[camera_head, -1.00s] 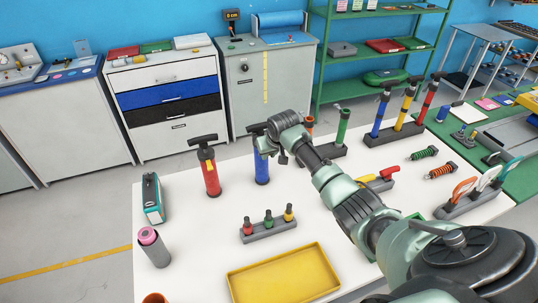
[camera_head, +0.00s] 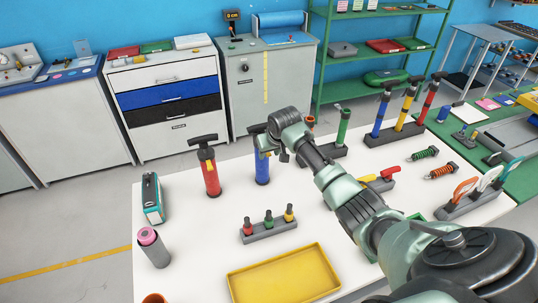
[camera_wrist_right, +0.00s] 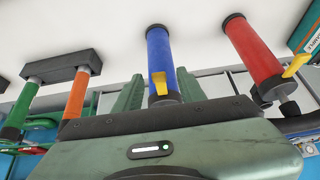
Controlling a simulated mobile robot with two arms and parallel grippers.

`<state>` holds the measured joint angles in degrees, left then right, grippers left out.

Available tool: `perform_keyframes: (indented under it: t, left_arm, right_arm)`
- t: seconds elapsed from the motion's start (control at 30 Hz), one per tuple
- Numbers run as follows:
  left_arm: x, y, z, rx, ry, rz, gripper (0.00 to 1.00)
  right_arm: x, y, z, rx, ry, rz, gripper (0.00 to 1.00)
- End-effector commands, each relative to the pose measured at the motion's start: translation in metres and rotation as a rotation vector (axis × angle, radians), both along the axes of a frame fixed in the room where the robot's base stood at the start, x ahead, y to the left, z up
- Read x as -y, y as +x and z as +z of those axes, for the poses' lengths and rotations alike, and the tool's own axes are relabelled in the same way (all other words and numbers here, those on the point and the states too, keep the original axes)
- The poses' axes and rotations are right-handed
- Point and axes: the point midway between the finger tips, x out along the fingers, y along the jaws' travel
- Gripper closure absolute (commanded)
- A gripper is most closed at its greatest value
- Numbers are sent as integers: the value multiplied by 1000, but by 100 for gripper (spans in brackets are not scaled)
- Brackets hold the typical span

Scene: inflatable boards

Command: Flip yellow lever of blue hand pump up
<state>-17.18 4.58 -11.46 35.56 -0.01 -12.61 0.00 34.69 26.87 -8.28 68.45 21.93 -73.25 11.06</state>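The blue hand pump (camera_head: 262,168) stands upright on the white table, its upper part partly covered by my right gripper in the head view. In the right wrist view the blue pump (camera_wrist_right: 159,50) shows with its yellow lever (camera_wrist_right: 158,84) facing the camera near the pump's top end. My right gripper (camera_wrist_right: 160,92) is open, with one green finger on each side of the pump near the lever. I cannot tell whether a finger touches the pump. My left gripper is not in view.
A red pump (camera_head: 211,172) with a yellow lever stands close to the left of the blue one. A rack holding a green pump (camera_head: 343,125) is to the right. A small grey rack (camera_head: 270,232) and a yellow tray (camera_head: 285,275) lie in front.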

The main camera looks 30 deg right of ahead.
Motion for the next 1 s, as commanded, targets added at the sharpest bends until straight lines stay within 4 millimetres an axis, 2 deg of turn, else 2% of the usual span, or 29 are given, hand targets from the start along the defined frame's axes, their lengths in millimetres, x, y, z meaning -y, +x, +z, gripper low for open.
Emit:
perform_keyframes:
  t: [0.3,0.4,1.0]
  left_arm:
    - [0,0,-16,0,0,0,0]
    - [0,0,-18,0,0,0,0]
    - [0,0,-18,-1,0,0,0]
  right_arm:
    - [-6,-23,42,2,-1,2,60]
    - [-7,-28,50,0,0,1,60]
    - [-8,-30,54,-2,0,1,60]
